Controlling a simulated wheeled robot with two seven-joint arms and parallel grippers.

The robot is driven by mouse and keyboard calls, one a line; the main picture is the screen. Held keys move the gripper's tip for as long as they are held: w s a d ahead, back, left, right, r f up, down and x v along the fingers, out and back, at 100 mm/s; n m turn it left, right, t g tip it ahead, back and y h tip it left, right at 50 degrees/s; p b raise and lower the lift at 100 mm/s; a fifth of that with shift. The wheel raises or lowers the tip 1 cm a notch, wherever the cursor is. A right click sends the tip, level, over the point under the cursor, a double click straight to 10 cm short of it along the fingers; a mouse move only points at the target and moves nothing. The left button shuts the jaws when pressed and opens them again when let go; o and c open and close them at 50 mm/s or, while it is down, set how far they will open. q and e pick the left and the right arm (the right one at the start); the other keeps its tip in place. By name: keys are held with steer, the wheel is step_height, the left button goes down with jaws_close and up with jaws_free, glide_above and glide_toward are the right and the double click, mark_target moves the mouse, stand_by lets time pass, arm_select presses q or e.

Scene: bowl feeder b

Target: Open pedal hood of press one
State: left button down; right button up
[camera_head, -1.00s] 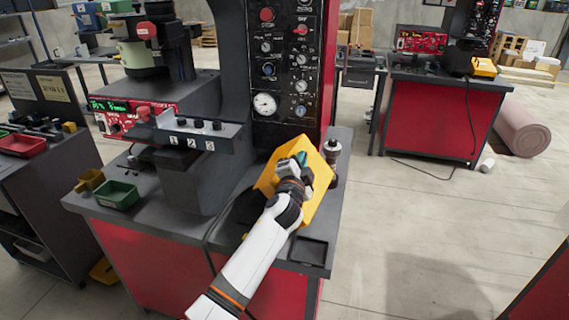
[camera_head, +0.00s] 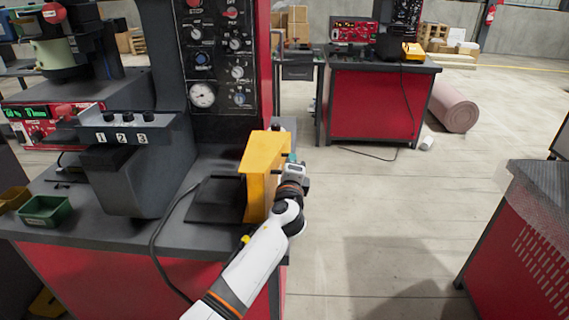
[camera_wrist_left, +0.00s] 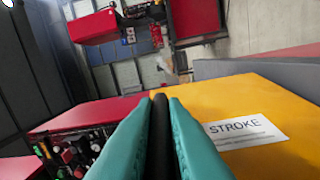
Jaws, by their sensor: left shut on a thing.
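The yellow pedal hood (camera_head: 265,150) of press one (camera_head: 140,180) stands steeply raised near the right edge of the press's dark table. Its dark flat base plate (camera_head: 212,202) shows to the left of it. In the left wrist view the hood's yellow face (camera_wrist_left: 270,105) has a white STROKE label. My left gripper (camera_head: 294,168) is at the hood's right side. In the left wrist view its teal fingers (camera_wrist_left: 160,105) are shut on a black bar-like handle (camera_wrist_left: 159,125) beside the yellow face. The far end of the handle is hidden. My right gripper is not in view.
A black cable (camera_head: 156,245) runs over the table's front edge. A green bin (camera_head: 46,210) sits at the left of the table. A second red press bench (camera_head: 370,105) stands behind, with a pink roll (camera_head: 455,107) beside it.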

arm_select(q)
steer(key=shift+d+f, duration=0.15)
stand_by(0.3)
steer(key=c, duration=1.5)
jaws_free()
steer(key=shift+s, duration=0.15)
steer(key=s, duration=1.1)
steer(key=shift+s+a+f+p, duration=0.25)
steer(key=shift+s+a+p, duration=0.05)
steer(key=shift+s+p, duration=0.1)
